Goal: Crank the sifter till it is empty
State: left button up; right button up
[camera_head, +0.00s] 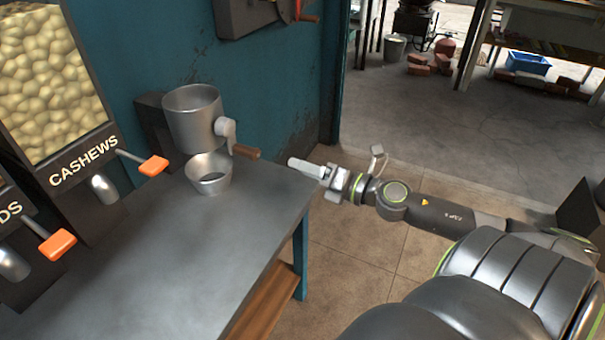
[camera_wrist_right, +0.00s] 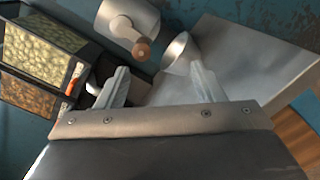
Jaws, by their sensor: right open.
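The sifter (camera_head: 193,118) is a grey metal cylinder mounted at the back of the metal table. Its crank (camera_head: 228,130) is on its right side, with a brown wooden handle (camera_head: 246,152) pointing right. A metal bowl (camera_head: 209,174) stands on the table below it. My right gripper (camera_head: 305,168) is to the right of the handle, apart from it, by the table's right edge. In the right wrist view the jaws (camera_wrist_right: 157,88) are open and empty, with the handle (camera_wrist_right: 142,48) beyond them. The sifter's inside is too dark to tell what it holds. My left gripper is not in view.
A cashew dispenser (camera_head: 50,85) with an orange lever (camera_head: 153,166) stands at the left, beside another dispenser with an orange lever (camera_head: 57,244). The metal table (camera_head: 170,260) is clear in front of the bowl. A teal wall (camera_head: 270,85) rises behind the sifter.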

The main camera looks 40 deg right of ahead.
aim_at(258, 155)
jog(key=shift+n+y, duration=0.5)
jog(key=shift+n, duration=0.3)
jog(key=p+x, duration=0.3)
jog(key=a+r+p+x, duration=0.1)
jog(key=p+x, duration=0.2)
jog(key=x, duration=0.1)
jog(key=a+p+x, duration=0.1)
jog(key=p+x, duration=0.3)
jog(key=shift+s+a+r, duration=0.1)
jog(key=shift+s+r, duration=0.15)
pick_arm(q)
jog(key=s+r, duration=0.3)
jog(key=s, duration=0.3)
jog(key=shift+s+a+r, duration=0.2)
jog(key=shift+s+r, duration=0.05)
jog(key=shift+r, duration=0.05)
pick_arm(e)
jog(key=shift+x, duration=0.9)
jog(key=c, duration=1.1)
